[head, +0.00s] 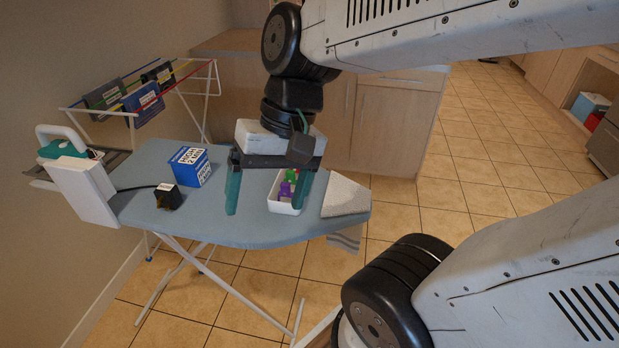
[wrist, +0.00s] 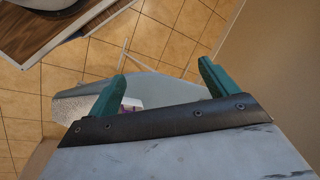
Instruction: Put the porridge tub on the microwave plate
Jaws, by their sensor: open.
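My gripper (head: 268,195) is open over the ironing board, its two teal fingers apart and pointing down, with nothing seen between the tips. Its fingers also show in the wrist view (wrist: 163,85). I cannot make out a porridge tub or a microwave plate in either view. A white bin (head: 284,207) with purple and green items stands on the board, partly hidden behind the right finger. A blue and white box (head: 190,166) stands left of the gripper, apart from it.
The ironing board (head: 255,236) also carries a small black object (head: 168,197), a pale grey wedge-shaped thing (head: 346,196) and an iron (head: 62,148) at its left end. A drying rack (head: 186,91) with cloths stands behind. Tiled floor (head: 480,185) is clear at right.

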